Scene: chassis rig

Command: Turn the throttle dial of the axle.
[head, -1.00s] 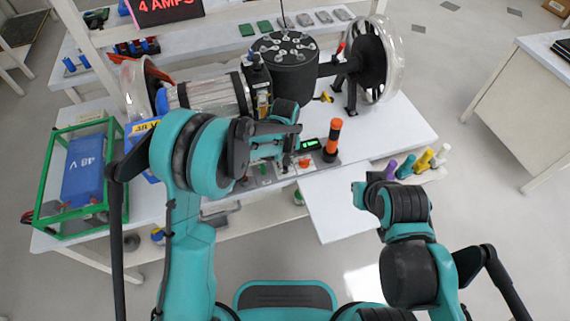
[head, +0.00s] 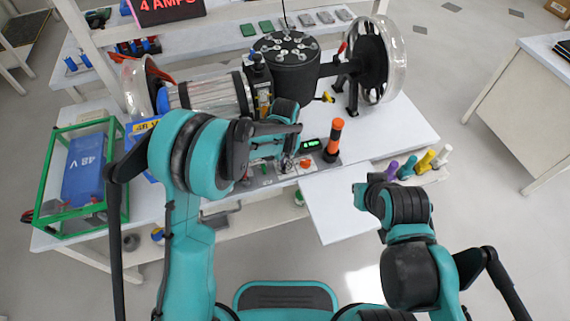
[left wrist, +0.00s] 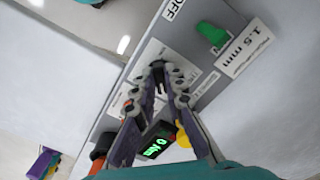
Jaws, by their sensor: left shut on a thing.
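My left gripper (head: 285,165) reaches down to the grey control panel (head: 268,181) at the front of the bench. In the left wrist view its two fingers (left wrist: 158,72) converge and are shut on a small dark knob on the panel, which I take to be the throttle dial. The fingertips mostly hide the knob, so its angle cannot be told. The axle assembly, with a silver motor (head: 205,93), black drum (head: 285,68) and clear-rimmed wheel (head: 398,60), stands behind the panel. My right arm is folded at the right; its gripper does not show.
A lit green display (head: 312,145) and an orange-topped post (head: 333,138) stand close right of my left gripper. The wrist view shows a green switch (left wrist: 212,34) near the fingers. A green-framed box (head: 88,175) stands left; several coloured pegs (head: 408,168) stand right.

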